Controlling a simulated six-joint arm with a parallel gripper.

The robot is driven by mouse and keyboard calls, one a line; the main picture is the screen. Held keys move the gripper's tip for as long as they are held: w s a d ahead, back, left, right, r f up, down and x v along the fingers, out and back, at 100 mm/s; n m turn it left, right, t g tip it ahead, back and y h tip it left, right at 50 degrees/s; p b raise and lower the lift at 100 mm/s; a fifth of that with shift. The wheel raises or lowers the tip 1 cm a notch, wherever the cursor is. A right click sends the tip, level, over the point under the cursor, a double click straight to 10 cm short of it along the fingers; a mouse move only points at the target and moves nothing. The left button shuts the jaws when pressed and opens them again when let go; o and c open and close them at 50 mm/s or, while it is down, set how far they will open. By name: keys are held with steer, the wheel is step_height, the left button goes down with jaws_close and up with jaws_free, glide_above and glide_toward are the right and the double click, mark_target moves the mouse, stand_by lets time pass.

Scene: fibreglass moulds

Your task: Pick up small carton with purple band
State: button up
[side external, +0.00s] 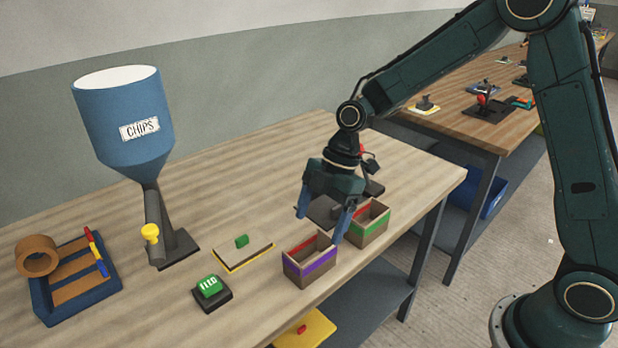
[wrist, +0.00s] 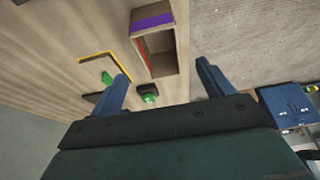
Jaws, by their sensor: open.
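The small open-topped carton with a purple band (side external: 310,264) stands upright near the table's front edge in the side view. In the wrist view the purple-banded carton (wrist: 153,40) shows just beyond and between my fingertips. My gripper (side external: 322,212) is open and empty, pointing down, above and slightly behind the carton in the side view. Its two blue fingers also show in the wrist view (wrist: 163,75), apart from the carton. A similar carton with a green band (side external: 369,226) stands just right of it, close to my right finger in the picture.
A green button box (side external: 211,292) and a yellow-edged plate (side external: 244,252) lie left of the carton. A red-handled device (side external: 372,178) is partly hidden behind my gripper.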

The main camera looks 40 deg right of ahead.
mark_target(310, 247)
steer(key=shift+x, duration=0.8)
steer(key=shift+x, duration=1.95)
steer(key=shift+a+f, duration=0.3)
steer(key=shift+f, duration=0.25)
steer(key=shift+f, duration=0.25)
steer(key=c, duration=1.1)
steer(key=shift+o, duration=0.2)
steer(key=shift+r, duration=0.15)
